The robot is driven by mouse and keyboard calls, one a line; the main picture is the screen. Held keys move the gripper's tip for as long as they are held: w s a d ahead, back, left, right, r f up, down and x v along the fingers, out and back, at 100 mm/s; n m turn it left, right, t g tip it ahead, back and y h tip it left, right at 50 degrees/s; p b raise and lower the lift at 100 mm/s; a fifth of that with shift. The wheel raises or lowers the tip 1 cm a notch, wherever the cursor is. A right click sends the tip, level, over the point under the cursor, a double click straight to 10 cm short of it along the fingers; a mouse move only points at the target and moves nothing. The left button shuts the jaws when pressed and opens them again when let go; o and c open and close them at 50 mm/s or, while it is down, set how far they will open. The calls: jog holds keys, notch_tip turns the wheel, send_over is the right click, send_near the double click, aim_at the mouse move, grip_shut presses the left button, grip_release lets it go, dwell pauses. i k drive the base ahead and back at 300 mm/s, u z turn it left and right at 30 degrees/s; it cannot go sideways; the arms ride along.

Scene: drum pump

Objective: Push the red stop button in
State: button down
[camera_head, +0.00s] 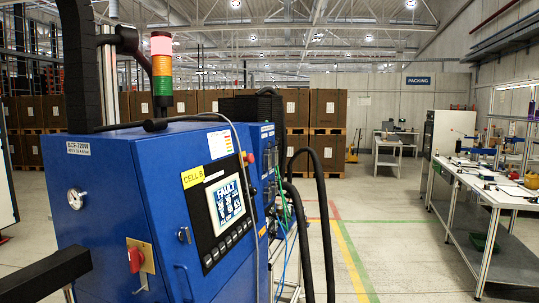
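A blue machine cabinet (150,185) stands in the left foreground. A small red button-like knob (250,158) sticks out at the upper right edge of its front, beside the screen; it looks like the stop button, seen small and from the side. I cannot tell whether the red knob is pressed. My gripper's fingers do not show in this view.
The control screen (228,205) reads FAULT, with a yellow CELL 8 label (203,176) above it. A signal tower (162,70) is lit red on top. Black hoses (325,220) hang at the cabinet's right. Floor is clear between them and a workbench (490,190).

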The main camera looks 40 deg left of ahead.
aim_at(250, 158)
jog(key=u, duration=0.7)
jog(key=i, duration=1.15)
jog(key=u, duration=1.55)
jog(key=i, duration=0.5)
jog(key=u, duration=0.45)
